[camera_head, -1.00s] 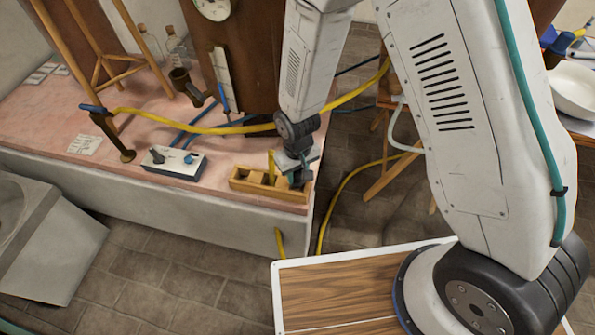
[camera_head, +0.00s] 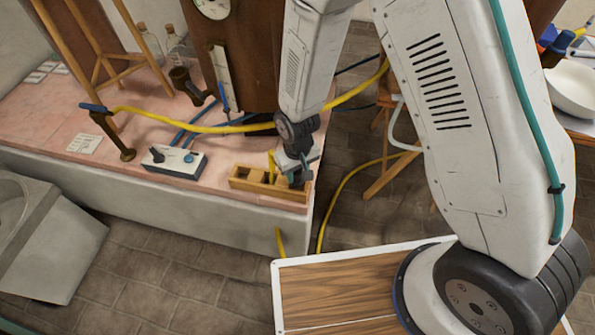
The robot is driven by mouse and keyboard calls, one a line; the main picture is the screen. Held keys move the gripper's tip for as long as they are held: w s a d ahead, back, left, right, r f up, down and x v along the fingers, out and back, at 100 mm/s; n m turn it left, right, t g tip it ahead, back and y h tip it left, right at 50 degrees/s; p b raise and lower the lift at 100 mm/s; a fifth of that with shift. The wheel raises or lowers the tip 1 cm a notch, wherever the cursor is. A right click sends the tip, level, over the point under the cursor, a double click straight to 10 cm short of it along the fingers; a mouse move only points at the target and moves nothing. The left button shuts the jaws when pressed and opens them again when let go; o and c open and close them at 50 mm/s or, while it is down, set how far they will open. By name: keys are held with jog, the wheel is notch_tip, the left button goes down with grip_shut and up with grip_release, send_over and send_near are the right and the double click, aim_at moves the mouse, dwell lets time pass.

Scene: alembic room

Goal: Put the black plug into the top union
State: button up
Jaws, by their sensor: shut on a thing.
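My gripper (camera_head: 300,178) is at the right end of a small wooden tray (camera_head: 244,186) on the pink bench top. Its jaws are shut on a small dark thing, which looks like the black plug; the fingers and tray wall hide most of it. I cannot tell whether the plug is still down in the tray's compartment or just above it. A large brown vessel (camera_head: 240,70) with a round dial stands behind. I cannot make out the top union for certain.
A yellow hose (camera_head: 190,128) crosses behind my wrist. A brass pipe with a blue handle (camera_head: 127,154) stands at the left. Glass bottles (camera_head: 178,50) are at the back. The bench ends right of the tray.

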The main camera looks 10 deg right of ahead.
jog(key=shift+f, duration=1.25)
dwell(2.4)
jog(key=shift+r, duration=0.1)
dwell(0.5)
jog(key=o, duration=1.1)
jog(key=shift+r, duration=0.15)
jog(key=shift+r, duration=3.35)
